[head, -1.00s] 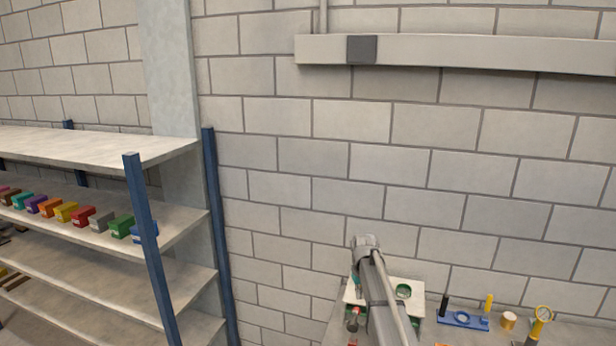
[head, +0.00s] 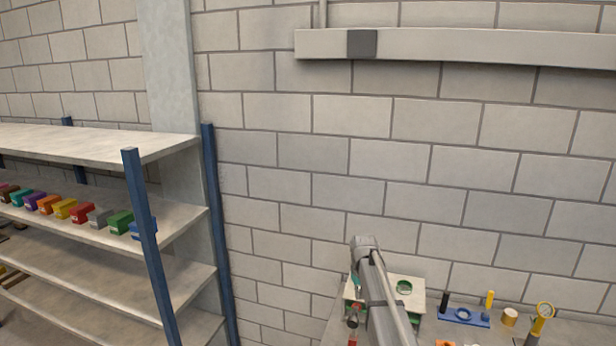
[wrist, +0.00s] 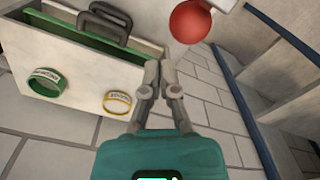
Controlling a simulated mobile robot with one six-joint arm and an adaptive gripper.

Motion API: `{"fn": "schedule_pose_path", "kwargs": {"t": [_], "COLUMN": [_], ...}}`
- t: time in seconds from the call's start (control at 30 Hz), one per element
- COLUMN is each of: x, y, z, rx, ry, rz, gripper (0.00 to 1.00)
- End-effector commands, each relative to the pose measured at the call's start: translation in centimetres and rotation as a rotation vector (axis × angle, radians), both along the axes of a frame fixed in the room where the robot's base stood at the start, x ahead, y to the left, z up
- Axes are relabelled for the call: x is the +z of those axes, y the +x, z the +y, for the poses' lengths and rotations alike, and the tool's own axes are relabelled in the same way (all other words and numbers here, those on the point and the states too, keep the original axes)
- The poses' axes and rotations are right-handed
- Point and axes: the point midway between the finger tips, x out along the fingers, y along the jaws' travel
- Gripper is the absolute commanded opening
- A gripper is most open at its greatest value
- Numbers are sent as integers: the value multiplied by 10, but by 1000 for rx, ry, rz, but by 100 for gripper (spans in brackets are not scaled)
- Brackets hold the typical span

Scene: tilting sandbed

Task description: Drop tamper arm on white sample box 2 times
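In the wrist view, my gripper (wrist: 160,68) points ahead with its two grey fingers together and nothing visible between them. A white box-like body (wrist: 75,92) with a green inner edge stands ahead and left, apart from the fingers. A red ball knob (wrist: 190,21) on a pale bar is beyond the fingertips, apart from them; it may belong to the tamper arm. In the head view, a white-topped box (head: 413,292) stands partly behind my arm. A small red part (head: 353,311) shows left of my arm. I cannot tell which thing is the white sample box.
A dark handle (wrist: 105,24), a green ring (wrist: 47,83) and a yellow ring (wrist: 117,102) are at the white body. On the bench right of my arm are a blue stand (head: 463,317) and a yellow-handled tool (head: 541,320). A shelf (head: 100,143) stands left.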

Motion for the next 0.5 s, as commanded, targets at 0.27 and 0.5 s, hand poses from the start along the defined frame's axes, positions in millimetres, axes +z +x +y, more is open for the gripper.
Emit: {"fn": "schedule_pose_path", "kwargs": {"t": [0.27,0.5], "x": [0,0], "y": [-9,-17], "z": [3,5], "rx": [0,0], "ry": [0,0], "rz": [0,0], "gripper": [0,0]}}
